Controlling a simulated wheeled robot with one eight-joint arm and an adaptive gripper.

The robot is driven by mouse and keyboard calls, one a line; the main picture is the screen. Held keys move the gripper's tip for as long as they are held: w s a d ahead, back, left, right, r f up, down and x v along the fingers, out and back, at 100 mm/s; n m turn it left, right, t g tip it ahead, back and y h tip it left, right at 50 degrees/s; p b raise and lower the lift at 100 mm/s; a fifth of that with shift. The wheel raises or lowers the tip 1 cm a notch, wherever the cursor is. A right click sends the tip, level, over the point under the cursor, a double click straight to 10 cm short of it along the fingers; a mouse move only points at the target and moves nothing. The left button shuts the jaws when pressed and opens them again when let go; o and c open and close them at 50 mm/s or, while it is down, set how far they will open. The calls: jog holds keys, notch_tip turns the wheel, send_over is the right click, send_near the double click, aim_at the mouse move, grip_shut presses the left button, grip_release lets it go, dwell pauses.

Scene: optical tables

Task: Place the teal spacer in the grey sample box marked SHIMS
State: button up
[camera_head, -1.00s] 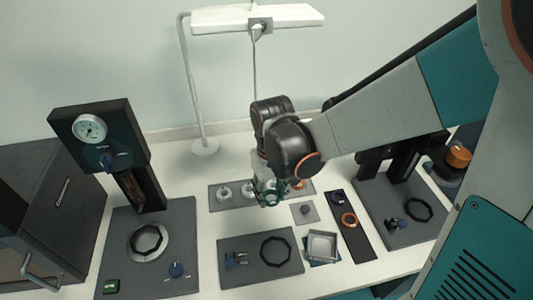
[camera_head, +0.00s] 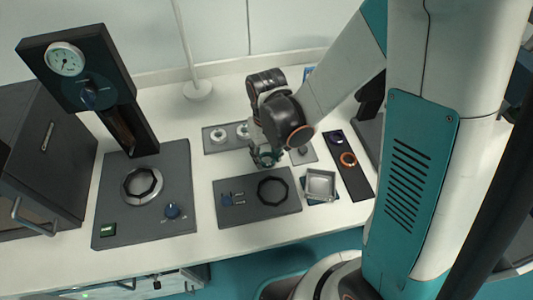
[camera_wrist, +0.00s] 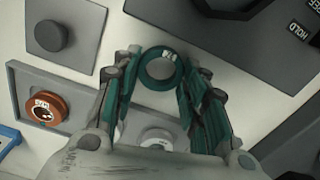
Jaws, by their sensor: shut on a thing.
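The teal spacer (camera_wrist: 145,68) is a teal ring with a small white label. My gripper (camera_wrist: 161,72) is shut on it in the wrist view, with a finger on each side. The head view shows my gripper (camera_head: 265,158) over the table between the grey ring tray and the dark front plate; the spacer is hard to make out there. A small open grey square box (camera_head: 309,186) stands to the right of the dark plate, partly over something blue. No SHIMS marking is readable on it. The box is not in the wrist view.
The grey tray (camera_head: 208,146) holds white rings; the wrist view also shows an orange ring (camera_wrist: 60,105). A dark plate (camera_head: 240,212) with a black ring lies in front. A knob pad (camera_wrist: 82,45) and a dark strip (camera_head: 357,185) with rings lie near the box.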

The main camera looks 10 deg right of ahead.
jog(key=shift+f, duration=0.15)
jog(key=o, duration=1)
jog(key=shift+c, duration=0.2)
